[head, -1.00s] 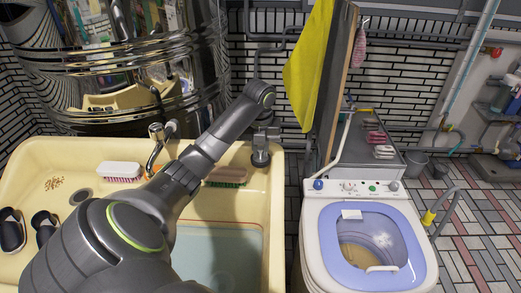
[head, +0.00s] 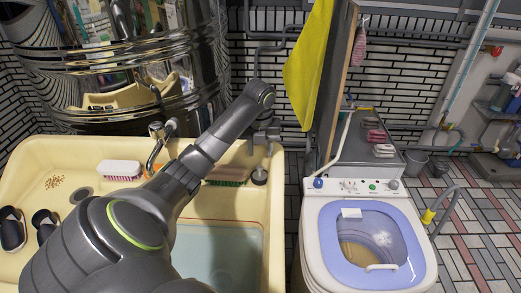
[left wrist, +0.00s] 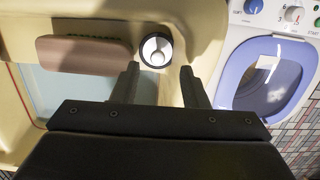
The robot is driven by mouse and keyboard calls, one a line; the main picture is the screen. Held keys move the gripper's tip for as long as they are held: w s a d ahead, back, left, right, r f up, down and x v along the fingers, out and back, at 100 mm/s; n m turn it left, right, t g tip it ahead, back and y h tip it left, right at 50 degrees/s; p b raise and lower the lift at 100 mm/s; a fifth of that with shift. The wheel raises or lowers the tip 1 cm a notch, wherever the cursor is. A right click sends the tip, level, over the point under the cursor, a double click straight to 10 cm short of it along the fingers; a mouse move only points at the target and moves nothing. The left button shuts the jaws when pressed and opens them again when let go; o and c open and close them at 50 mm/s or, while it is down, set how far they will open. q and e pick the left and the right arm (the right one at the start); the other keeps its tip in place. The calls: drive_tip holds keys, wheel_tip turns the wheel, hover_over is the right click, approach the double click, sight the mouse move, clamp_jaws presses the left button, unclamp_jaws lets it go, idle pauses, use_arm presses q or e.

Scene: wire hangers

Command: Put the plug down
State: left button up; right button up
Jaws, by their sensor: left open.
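The plug (head: 259,177) sits on the right ledge of the cream sink (head: 275,215), beside the brown brush (head: 227,174). In the left wrist view the plug (left wrist: 155,50) is a round disc with a dark rim and a pale, shiny centre. My left gripper (head: 264,138) is just above the plug, pointing down, open and empty. In the left wrist view its two fingers (left wrist: 160,72) stand apart, with the plug beyond the gap between them and clear of both. My right gripper is not in view.
The brown brush (left wrist: 83,55) lies close left of the plug. The sink basin holds water (head: 220,255). A white brush (head: 119,169), a tap (head: 157,140) and dark slippers (head: 12,229) are further left. A washing machine (head: 350,190) stands right of the sink.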

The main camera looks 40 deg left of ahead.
use_arm(q)
wheel_tip(320, 180, up, 4)
drive_tip(key=p, duration=0.2)
wheel_tip(320, 180, up, 8)
drive_tip(key=p, duration=0.9)
hover_over(260, 168)
drive_tip(key=shift+s+d+r, duration=0.2)
drive_tip(key=shift+s+d, duration=0.15)
